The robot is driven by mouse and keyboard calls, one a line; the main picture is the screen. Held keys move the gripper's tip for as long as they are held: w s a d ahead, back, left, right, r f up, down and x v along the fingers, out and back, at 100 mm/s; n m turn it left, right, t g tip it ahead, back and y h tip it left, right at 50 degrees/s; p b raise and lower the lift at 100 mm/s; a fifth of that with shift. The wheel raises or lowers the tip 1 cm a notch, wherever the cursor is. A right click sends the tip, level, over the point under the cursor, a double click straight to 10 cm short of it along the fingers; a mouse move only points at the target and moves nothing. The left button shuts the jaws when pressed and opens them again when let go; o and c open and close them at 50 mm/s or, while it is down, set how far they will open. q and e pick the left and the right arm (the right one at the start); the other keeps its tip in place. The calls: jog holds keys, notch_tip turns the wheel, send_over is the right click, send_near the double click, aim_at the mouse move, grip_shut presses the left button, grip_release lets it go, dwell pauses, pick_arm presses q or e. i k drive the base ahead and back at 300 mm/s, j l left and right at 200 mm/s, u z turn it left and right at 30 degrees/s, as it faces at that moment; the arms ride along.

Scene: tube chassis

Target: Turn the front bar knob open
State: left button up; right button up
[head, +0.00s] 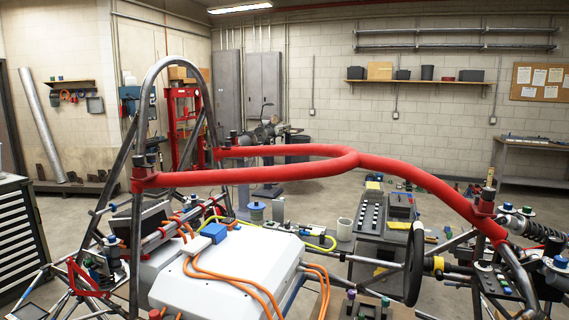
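A red padded bar (300,165) runs across the tube chassis (144,95) and forks towards the left. Dark knobs sit on red clamps at its ends: a left knob (141,161), a far-left knob (233,138) and a right knob (487,201). Which of these, if any, is the front bar knob I cannot tell. Whether any knob is turned open or shut is too small to tell. Neither of my grippers shows in the head view.
A white box (232,282) with orange cables fills the near middle. A black steering wheel (414,264) stands right of it. Small coloured knobs, such as a green one (385,302), sit at the near edge. A drawer cabinet (18,235) is at left. Open floor lies beyond the chassis.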

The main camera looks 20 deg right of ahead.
aim_at(488, 193)
jog(key=z, duration=1.9)
